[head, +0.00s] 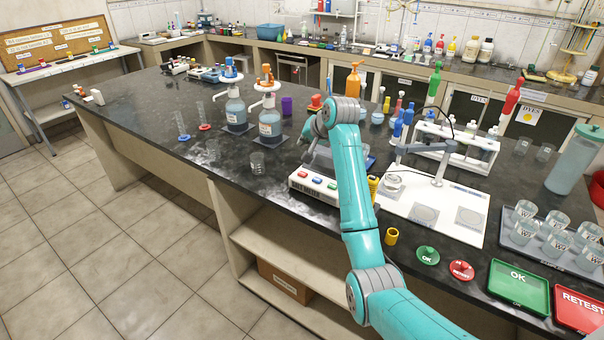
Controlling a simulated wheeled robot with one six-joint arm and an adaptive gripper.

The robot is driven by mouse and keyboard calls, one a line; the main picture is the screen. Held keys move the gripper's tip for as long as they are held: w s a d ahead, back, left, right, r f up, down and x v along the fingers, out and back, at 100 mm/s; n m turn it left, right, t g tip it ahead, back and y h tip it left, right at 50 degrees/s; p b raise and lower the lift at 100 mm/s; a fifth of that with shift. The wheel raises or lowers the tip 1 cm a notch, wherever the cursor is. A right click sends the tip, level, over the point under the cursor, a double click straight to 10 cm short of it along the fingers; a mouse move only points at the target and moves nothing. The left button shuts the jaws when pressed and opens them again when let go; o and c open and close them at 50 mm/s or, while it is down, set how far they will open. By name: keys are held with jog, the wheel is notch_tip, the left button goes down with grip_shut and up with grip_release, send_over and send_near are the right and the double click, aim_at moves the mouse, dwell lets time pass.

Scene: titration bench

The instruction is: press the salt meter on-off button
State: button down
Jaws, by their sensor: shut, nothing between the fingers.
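The salt meter (298,184) is a white box near the front edge of the dark bench in the head view. Its sloped face carries a red button (303,174), a blue button (317,181) and a green button (332,187). The button labels are too small to read. My gripper (307,160) points down just above and behind the red end of the meter. It is small, partly hidden by my wrist, and shut with nothing held. I cannot see it touching a button. My arm hides the meter's right side.
A rack (455,145) stands behind. The bench's front edge is close to the meter.

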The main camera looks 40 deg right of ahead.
aim_at(300, 171)
jog(key=shift+f, duration=4.35)
jog(key=shift+f, duration=0.4)
jog(key=shift+f, duration=0.5)
jog(key=shift+r, duration=0.9)
jog(key=shift+r, duration=0.1)
jog(key=shift+r, duration=2.4)
